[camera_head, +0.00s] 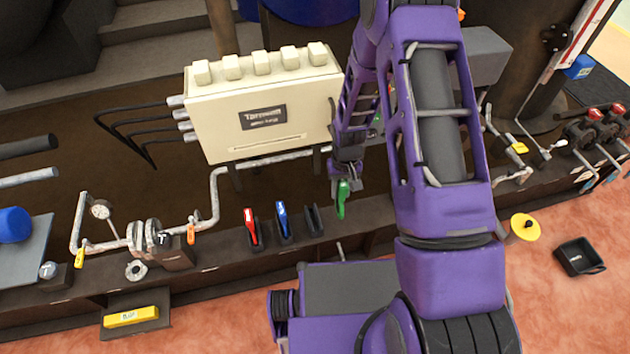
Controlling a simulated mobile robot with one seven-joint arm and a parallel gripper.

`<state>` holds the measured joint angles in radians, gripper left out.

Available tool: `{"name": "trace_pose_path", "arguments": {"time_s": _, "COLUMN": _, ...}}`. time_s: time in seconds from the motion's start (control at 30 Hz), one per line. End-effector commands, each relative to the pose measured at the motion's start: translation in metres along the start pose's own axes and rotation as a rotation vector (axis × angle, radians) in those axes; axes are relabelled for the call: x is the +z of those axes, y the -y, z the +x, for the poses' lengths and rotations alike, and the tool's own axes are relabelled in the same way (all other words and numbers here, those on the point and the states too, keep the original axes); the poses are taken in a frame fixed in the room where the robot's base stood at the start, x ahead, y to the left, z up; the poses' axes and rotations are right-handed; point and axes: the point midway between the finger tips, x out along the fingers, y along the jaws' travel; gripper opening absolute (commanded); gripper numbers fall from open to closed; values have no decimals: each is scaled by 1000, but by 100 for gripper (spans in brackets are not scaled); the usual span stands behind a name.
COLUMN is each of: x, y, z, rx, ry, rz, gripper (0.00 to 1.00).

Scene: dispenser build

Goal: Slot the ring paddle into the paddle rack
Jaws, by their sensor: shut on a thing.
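My gripper (345,178) points down and is shut on a small green paddle (342,203). I take this green piece for the ring paddle; its ring shape is too small to make out. The paddle rack is a row of black slots on the bench. A red paddle (250,225) stands in the left slot and a blue paddle (282,216) in the middle one. The right slot of the rack (314,222) looks empty. The green paddle is just right of that slot, apart from it and slightly higher in the picture.
A cream dispenser box (262,108) with several knobs stands behind the rack. Pipes (213,195) with a gauge (100,210) run at the left. A yellow block (130,316) lies at the front left. A black tray (578,257) is on the floor at the right.

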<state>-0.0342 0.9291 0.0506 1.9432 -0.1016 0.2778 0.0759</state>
Motion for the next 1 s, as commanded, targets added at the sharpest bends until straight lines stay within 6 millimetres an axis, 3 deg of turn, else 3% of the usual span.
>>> {"name": "trace_pose_path", "arguments": {"time_s": 0.03, "x": -14, "y": 11, "z": 13, "rx": -3, "ry": 0, "rz": -24, "gripper": 0}}
{"name": "trace_pose_path", "arguments": {"time_s": 0.2, "x": -53, "y": 37, "z": 40, "rx": -1, "ry": -2, "rz": -74, "gripper": 0}}
{"name": "trace_pose_path", "arguments": {"time_s": 0.4, "x": -81, "y": 57, "z": 60, "rx": 8, "ry": -5, "rz": -105, "gripper": 0}}
{"name": "trace_pose_path", "arguments": {"time_s": 0.77, "x": -91, "y": 64, "z": 71, "rx": 13, "ry": -7, "rz": -113, "gripper": 0}}
{"name": "trace_pose_path", "arguments": {"time_s": 1.0, "x": -90, "y": 64, "z": 89, "rx": 13, "ry": -6, "rz": -113, "gripper": 0}}
